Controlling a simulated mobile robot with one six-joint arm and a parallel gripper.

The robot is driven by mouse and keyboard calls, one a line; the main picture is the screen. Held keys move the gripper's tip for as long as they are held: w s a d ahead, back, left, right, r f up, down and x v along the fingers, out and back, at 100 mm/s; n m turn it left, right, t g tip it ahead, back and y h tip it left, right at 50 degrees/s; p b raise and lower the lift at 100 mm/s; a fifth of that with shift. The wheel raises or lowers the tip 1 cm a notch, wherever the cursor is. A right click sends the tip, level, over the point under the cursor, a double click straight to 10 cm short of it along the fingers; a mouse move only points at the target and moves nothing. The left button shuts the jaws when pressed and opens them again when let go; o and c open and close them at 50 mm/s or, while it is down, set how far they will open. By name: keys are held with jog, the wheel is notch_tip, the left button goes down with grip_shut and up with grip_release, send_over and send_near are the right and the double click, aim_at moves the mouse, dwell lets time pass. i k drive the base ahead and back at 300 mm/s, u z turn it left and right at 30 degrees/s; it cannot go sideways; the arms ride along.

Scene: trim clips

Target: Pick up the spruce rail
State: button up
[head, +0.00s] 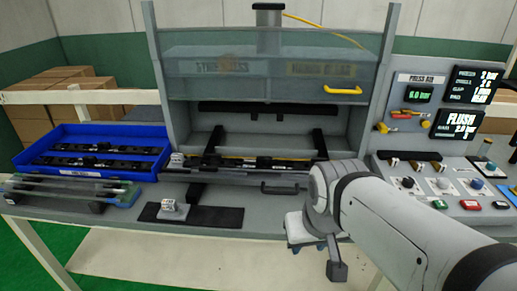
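Long thin rails lie on a dark rack at the front left of the bench; one with a dull green tint (88,184) looks like the spruce rail, though its colour is hard to tell at this size. A blue-green end piece shows at the right end of this group. My gripper (318,256) hangs at the front edge of the bench, right of centre, well to the right of the rails and apart from them. Its fingers are partly hidden by my wrist, so I cannot tell whether it is open. No held thing shows.
A blue tray (160,163) with black clip strips stands behind the rack. The press has a clear guard (265,75) with a yellow handle, raised above its bed. A dark pad (225,217) with a small grey block lies in front. A control panel (470,211) stands right.

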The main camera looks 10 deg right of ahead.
aim_at(261, 164)
jog(key=u, duration=0.05)
jog(key=i, duration=1)
jog(key=z, duration=0.05)
